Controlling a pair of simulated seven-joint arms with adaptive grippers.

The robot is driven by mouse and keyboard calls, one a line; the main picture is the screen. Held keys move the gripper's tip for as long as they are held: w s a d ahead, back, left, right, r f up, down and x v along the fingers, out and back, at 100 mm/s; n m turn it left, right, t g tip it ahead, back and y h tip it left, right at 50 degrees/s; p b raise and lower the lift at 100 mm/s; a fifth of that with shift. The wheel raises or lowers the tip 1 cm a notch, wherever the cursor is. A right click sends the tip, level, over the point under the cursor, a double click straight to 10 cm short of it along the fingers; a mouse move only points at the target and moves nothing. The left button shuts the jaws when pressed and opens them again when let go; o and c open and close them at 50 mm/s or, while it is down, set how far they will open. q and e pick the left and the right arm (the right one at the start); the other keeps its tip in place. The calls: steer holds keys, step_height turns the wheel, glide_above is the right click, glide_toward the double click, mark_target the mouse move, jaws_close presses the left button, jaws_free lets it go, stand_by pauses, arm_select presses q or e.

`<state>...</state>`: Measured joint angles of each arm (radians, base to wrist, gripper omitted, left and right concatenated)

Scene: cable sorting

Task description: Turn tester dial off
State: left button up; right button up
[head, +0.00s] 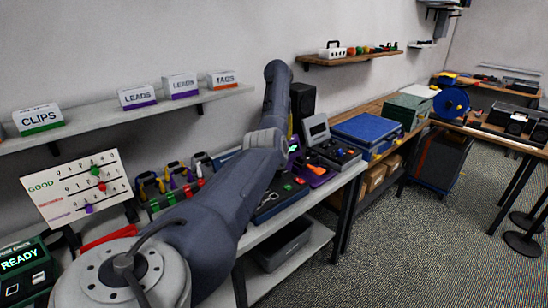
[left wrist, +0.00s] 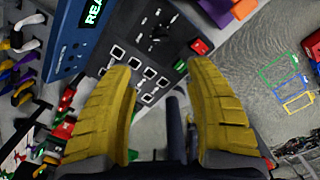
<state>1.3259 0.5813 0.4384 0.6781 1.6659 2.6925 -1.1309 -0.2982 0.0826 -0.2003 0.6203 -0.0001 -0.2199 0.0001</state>
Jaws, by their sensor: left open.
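The tester (left wrist: 125,50) is a dark panel with a blue display housing, partly showing "REA", at the top of the left wrist view. Its black dial (left wrist: 158,32) sits among white marks, with a red button (left wrist: 200,46) to its right. My left gripper (left wrist: 162,72) is open, its yellow fingers apart and empty, with the dial beyond the gap between the tips. I cannot tell how far it is above the panel. In the head view my arm hides much of the bench and most of that gripper. My right gripper is not in view.
In the head view, a blue case (head: 366,132) and a green box (head: 408,110) stand farther along the bench. A grey-screened device (head: 317,130) is just right of my arm. A wall shelf (head: 120,112) holds labelled boxes. The floor (head: 430,230) at right is mostly clear.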

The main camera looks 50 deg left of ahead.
mark_target(278, 172)
arm_select(q)
step_height(278, 172, down, 17)
steer(key=shift+d+f, duration=0.1)
steer(key=shift+f, duration=0.1)
stand_by(0.5)
jaws_close()
stand_by(0.5)
